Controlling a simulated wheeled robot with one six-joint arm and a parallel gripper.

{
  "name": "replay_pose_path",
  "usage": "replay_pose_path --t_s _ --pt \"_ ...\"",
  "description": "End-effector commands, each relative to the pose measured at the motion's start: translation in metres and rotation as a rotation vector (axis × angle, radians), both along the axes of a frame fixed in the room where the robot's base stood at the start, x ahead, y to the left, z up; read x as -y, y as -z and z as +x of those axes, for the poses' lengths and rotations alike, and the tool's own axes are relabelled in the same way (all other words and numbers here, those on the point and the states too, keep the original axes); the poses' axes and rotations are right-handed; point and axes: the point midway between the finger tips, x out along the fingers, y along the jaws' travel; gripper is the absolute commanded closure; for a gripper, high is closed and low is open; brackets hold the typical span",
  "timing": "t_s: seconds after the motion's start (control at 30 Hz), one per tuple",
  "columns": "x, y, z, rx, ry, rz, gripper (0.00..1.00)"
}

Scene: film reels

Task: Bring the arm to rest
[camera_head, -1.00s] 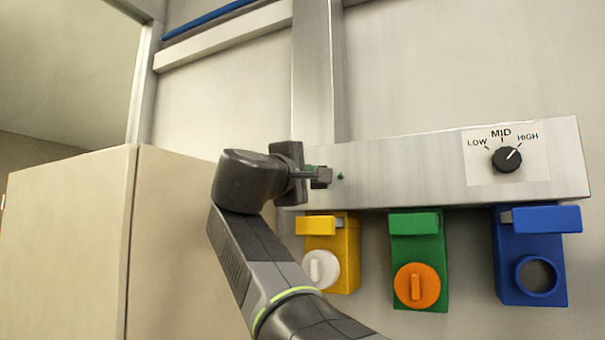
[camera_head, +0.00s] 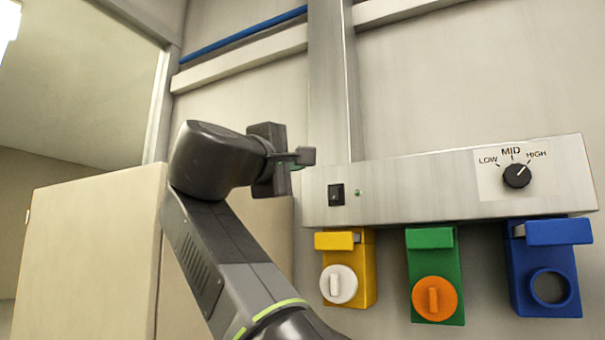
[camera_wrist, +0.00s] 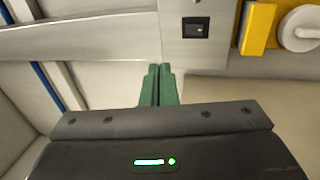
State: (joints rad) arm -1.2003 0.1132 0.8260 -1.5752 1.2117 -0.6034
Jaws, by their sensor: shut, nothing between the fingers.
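My gripper (camera_head: 304,157) is raised in front of the wall, to the left of the metal panel (camera_head: 420,190) and apart from it. In the wrist view its green fingers (camera_wrist: 158,84) lie together with nothing between them.
A black knob (camera_head: 516,175) points toward HIGH. Under the panel hang a yellow box (camera_head: 364,270) with a white knob (camera_head: 338,284), a green box (camera_head: 447,262) with an orange knob (camera_head: 434,298), and a blue box (camera_head: 535,265) with an empty ring. A beige cabinet (camera_head: 90,250) stands left.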

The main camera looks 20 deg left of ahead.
Motion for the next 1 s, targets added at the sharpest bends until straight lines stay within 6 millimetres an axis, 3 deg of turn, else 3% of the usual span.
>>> replay_pose_path --t_s 0.57,1.0 --pt "0.0 -0.001 -0.002 0.0 0.0 -0.001 1.0" --pt "0.005 0.009 0.05 -0.001 0.005 -0.002 1.0"
